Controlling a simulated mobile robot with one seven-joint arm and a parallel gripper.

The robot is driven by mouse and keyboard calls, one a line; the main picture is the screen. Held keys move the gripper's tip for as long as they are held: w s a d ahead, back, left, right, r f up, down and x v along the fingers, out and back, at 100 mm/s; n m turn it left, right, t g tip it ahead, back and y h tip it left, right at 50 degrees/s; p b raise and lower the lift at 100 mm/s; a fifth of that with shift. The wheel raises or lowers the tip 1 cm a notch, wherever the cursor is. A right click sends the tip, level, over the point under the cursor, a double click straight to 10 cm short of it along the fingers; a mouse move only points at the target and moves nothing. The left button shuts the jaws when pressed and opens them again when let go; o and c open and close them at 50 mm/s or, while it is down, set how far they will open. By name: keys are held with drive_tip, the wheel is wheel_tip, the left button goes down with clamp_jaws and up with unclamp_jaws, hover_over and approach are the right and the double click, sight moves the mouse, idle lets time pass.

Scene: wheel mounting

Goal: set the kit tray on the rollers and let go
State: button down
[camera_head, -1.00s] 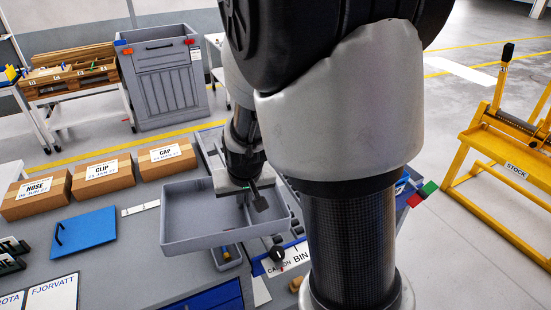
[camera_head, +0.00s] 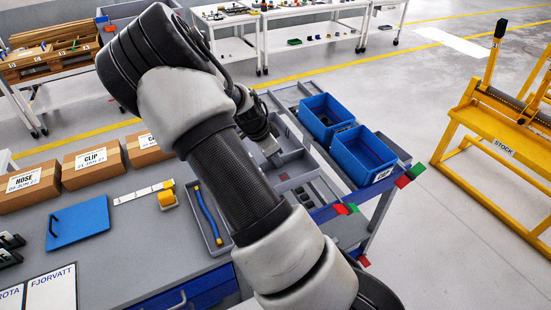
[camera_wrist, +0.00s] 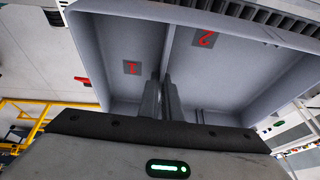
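The grey kit tray (camera_head: 295,158) is at the table's right part, partly hidden behind my arm in the head view. In the wrist view the tray (camera_wrist: 120,35) fills the upper middle, with a central divider and red marks 1 and 2 on its floor. My gripper (camera_wrist: 164,85) has its two fingers close together on the divider. In the head view my gripper (camera_head: 273,158) is over the tray and its fingertips are hard to make out. A dark ribbed strip, seemingly the rollers (camera_wrist: 275,17), shows just beyond the tray's rim. I cannot tell whether the tray rests on it.
Two blue bins (camera_head: 327,117) (camera_head: 362,155) stand right of the tray. A narrow grey tray with a blue tool (camera_head: 208,215) and a yellow block (camera_head: 167,199) lie left of my arm. Cardboard boxes (camera_head: 93,165) line the back left. A yellow stock stand (camera_head: 495,140) is at right.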

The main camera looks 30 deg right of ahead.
drive_tip(key=shift+w+f+b, duration=0.15)
drive_tip(key=shift+f+b, duration=1.1)
drive_tip(key=shift+f, duration=0.45)
drive_tip(key=shift+w+f+b, duration=0.2)
drive_tip(key=shift+f+b, duration=1)
drive_tip(key=shift+f, duration=0.45)
drive_tip(key=shift+w+f+b, duration=0.15)
drive_tip(key=shift+f+b, duration=1.1)
drive_tip(key=shift+f, duration=0.45)
drive_tip(key=c, duration=1.9)
unclamp_jaws()
drive_tip(key=shift+r, duration=0.1)
drive_tip(key=shift+r+p, duration=1.75)
drive_tip(key=shift+r, duration=0.65)
